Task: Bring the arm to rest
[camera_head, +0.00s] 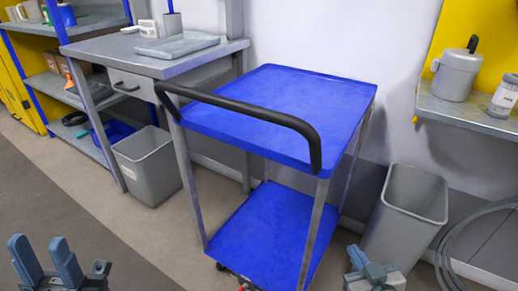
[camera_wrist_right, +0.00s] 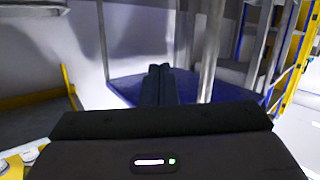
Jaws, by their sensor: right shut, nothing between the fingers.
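My left gripper (camera_head: 46,262) shows at the bottom left of the head view. Its two blue-grey fingers stand apart with nothing between them. My right gripper (camera_head: 366,267) shows at the bottom of the head view, right of the centre. In the right wrist view its fingers (camera_wrist_right: 159,72) are together with nothing held. They point toward the cart's blue lower shelf (camera_wrist_right: 130,90), without clear contact.
A blue two-shelf cart (camera_head: 285,105) with a black handle (camera_head: 255,115) stands ahead, its top bare. Grey bins stand left (camera_head: 150,165) and right (camera_head: 405,210) of it. A grey workbench (camera_head: 100,50) is at the left. A wall shelf (camera_head: 455,112) holds a canister (camera_head: 455,75).

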